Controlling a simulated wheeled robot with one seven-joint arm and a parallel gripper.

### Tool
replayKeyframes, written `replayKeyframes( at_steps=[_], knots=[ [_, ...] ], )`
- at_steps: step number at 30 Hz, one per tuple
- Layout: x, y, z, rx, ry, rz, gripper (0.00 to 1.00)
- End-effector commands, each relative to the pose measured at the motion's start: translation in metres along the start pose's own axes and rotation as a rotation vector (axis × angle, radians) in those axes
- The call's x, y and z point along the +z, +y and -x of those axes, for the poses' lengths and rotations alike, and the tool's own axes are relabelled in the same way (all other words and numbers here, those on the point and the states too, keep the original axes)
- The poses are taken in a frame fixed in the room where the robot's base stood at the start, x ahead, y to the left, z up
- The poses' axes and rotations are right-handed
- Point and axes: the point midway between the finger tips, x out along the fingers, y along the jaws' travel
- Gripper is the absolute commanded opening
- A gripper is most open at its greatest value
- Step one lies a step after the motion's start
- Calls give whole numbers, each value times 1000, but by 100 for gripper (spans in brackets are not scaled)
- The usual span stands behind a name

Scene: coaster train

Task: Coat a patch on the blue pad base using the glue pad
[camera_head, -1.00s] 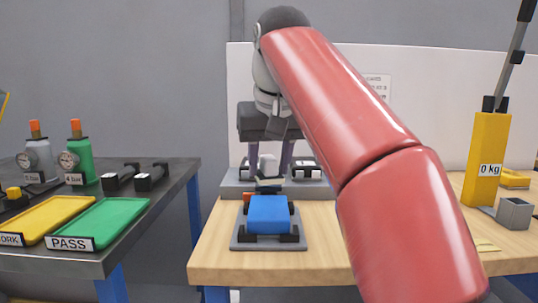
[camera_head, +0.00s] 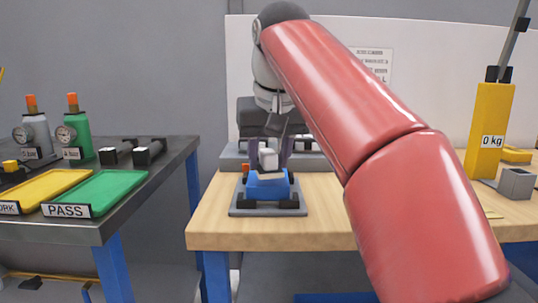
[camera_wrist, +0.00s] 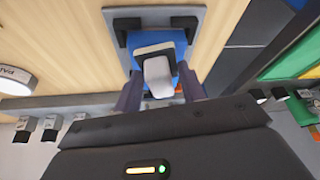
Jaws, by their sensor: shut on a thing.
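The blue pad base (camera_head: 266,189) is a blue block with black wheel-like parts, sitting on a grey plate (camera_head: 268,211) on the wooden table. My gripper (camera_head: 269,155) is shut on the glue pad's pale handle (camera_head: 268,160), with a purple finger on each side. The glue pad is over the blue block, covering part of its top. In the wrist view, the pad's pale, dark-edged plate (camera_wrist: 154,47) lies across the blue surface (camera_wrist: 180,42). I cannot tell whether it touches. The pad's underside and any glue are hidden.
A grey fixture (camera_head: 232,156) stands behind the base. A yellow press marked 0 kg (camera_head: 490,120) and a grey cup (camera_head: 515,184) are at the right. The dark left table holds a green PASS tray (camera_head: 102,192) and a yellow tray (camera_head: 45,190). Wood left of the base is clear.

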Motion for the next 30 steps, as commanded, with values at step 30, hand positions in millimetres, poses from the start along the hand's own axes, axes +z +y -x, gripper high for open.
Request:
replayKeyframes(
  at_steps=[30],
  knots=[
    [6, 0, -13, 0, 0, 0, 22]
  ],
)
